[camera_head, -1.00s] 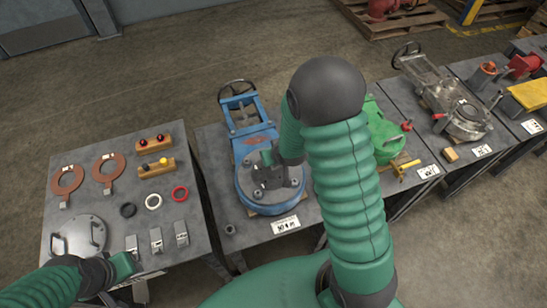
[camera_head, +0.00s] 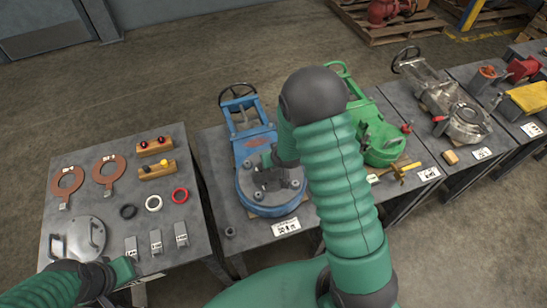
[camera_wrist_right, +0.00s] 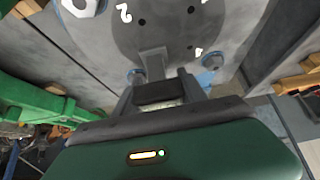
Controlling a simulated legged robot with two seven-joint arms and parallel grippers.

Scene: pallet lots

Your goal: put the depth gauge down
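A yellow T-shaped tool (camera_head: 402,172) with a pale strip lies by the green valve; I cannot tell if it is the depth gauge. My right gripper (camera_head: 272,178) is pointed down over the round flange of the blue valve (camera_head: 246,150). In the right wrist view, its two dark fingers (camera_wrist_right: 160,93) stand apart, with a dark piece and a grey bar (camera_wrist_right: 152,64) between them. I cannot tell whether they grip these. My left gripper (camera_head: 122,272) is at the front edge of the left table, its fingers unclear; a thin pale strip shows beside it.
The left table (camera_head: 90,207) carries copper-coloured rings (camera_head: 68,183), small rings, several grey blocks (camera_head: 155,240), wooden blocks with knobs (camera_head: 157,170) and a handled disc (camera_head: 85,238). The green valve (camera_head: 382,140) and a grey valve (camera_head: 462,118) stand on the tables to the right.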

